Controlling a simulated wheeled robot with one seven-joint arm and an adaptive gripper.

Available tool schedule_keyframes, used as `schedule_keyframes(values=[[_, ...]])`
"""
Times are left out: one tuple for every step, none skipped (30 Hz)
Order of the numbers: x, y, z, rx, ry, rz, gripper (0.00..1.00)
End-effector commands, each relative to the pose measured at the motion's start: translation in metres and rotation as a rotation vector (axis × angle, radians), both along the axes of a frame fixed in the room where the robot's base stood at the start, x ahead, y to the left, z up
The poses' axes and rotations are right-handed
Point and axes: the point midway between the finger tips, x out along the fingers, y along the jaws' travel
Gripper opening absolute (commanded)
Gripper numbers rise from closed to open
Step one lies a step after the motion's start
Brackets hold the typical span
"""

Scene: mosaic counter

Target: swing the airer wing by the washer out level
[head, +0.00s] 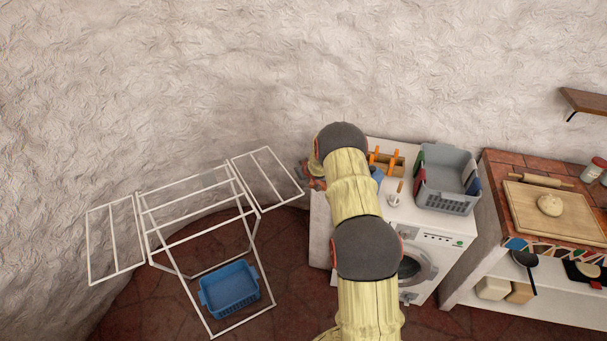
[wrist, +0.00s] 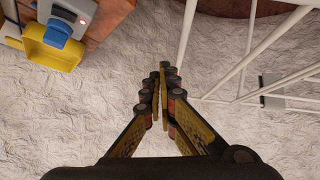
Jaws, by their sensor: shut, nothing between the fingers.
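The white airer (head: 200,229) stands at the left of the head view. Its wing by the washer (head: 266,178) reaches out to the right from the top frame and looks spread outward; I cannot tell if it is exactly level. The other wing (head: 115,240) is on the far left. The white washer (head: 418,255) stands right of the airer, partly hidden by my arm. My gripper (wrist: 160,78) is shut and empty. White airer rods (wrist: 242,50) show to its right in the wrist view, apart from the fingers. In the head view my arm hides most of the gripper.
A blue basket (head: 230,288) sits low within the airer. On the washer are a wooden caddy (head: 386,161) and a grey basket (head: 446,180). A brick-topped counter (head: 500,164) stands at the right. The rough pale wall (head: 200,80) is close behind the airer.

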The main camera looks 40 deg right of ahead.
Motion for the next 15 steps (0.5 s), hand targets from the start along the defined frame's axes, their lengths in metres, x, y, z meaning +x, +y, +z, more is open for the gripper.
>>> schedule_keyframes(values=[[-0.003,0.002,0.013,-0.001,0.0,-0.001,0.0],[-0.008,0.001,0.015,0.0,0.0,-0.001,0.0],[-0.015,0.0,0.02,0.0,0.001,-0.003,0.0],[-0.019,0.0,0.023,0.0,0.001,-0.003,0.0],[-0.024,-0.001,0.027,0.0,0.001,-0.003,0.0],[-0.03,-0.001,0.032,0.0,0.001,-0.003,0.0],[-0.034,-0.001,0.037,0.0,0.002,-0.002,0.0],[-0.038,-0.001,0.041,0.0,0.001,-0.002,0.0],[-0.044,-0.002,0.047,0.0,0.001,-0.002,0.0],[-0.048,-0.002,0.051,0.0,0.0,-0.001,0.0],[-0.052,-0.002,0.053,0.0,0.001,-0.002,0.0],[-0.056,-0.003,0.058,0.0,0.001,-0.003,0.0],[-0.059,-0.003,0.06,0.001,0.001,-0.002,0.0],[-0.062,-0.003,0.063,0.0,0.002,-0.002,0.0],[-0.064,-0.003,0.066,-0.001,0.001,-0.001,0.0]])
